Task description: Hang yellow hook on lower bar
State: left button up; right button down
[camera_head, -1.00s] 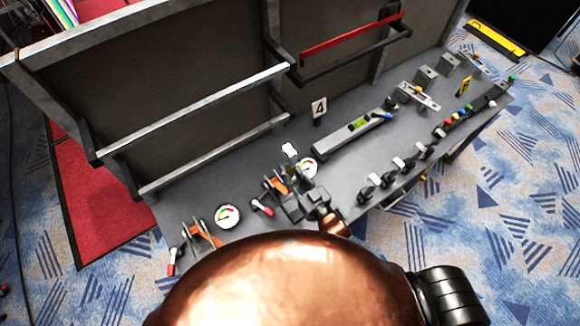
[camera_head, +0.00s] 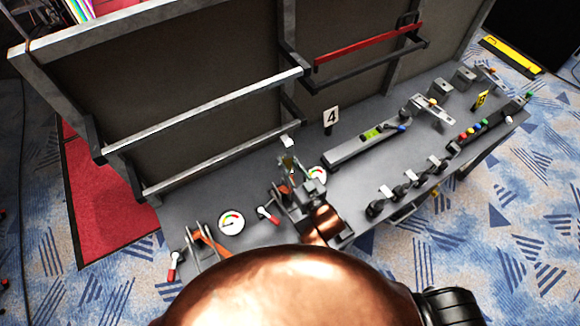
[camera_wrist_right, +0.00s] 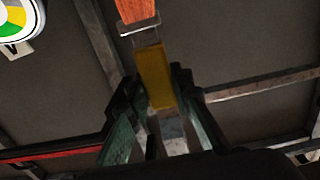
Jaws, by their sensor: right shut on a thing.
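My right gripper (camera_head: 290,168) is low above the desk in the head view, just in front of the right end of the lower grey bar (camera_head: 222,158). In the right wrist view my right gripper (camera_wrist_right: 160,95) is shut on the yellow hook (camera_wrist_right: 154,75), seen as a yellow block between the dark fingers. A metal clip and an orange piece (camera_wrist_right: 134,10) show beyond it. In the head view the hook is small and partly hidden by the gripper; a pale tip shows above. I cannot tell whether it touches the bar. My left gripper is not in view.
The upper grey bar (camera_head: 205,112) runs above the lower one on the dark panel. A red bar (camera_head: 370,45) is on the right panel. Gauges (camera_head: 231,222), levers, a number 4 sign (camera_head: 331,117) and a long grey level unit (camera_head: 365,142) stand on the desk.

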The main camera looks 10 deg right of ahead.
jog(key=w+a+f+b, duration=0.2)
jog(key=w+a+b, duration=0.1)
jog(key=w+b, duration=0.2)
jog(key=shift+w+f, duration=0.25)
jog(key=shift+w, duration=0.8)
jog(key=c, duration=1.7)
grip_release()
jog(key=shift+o, duration=0.4)
jog(key=shift+f, duration=0.1)
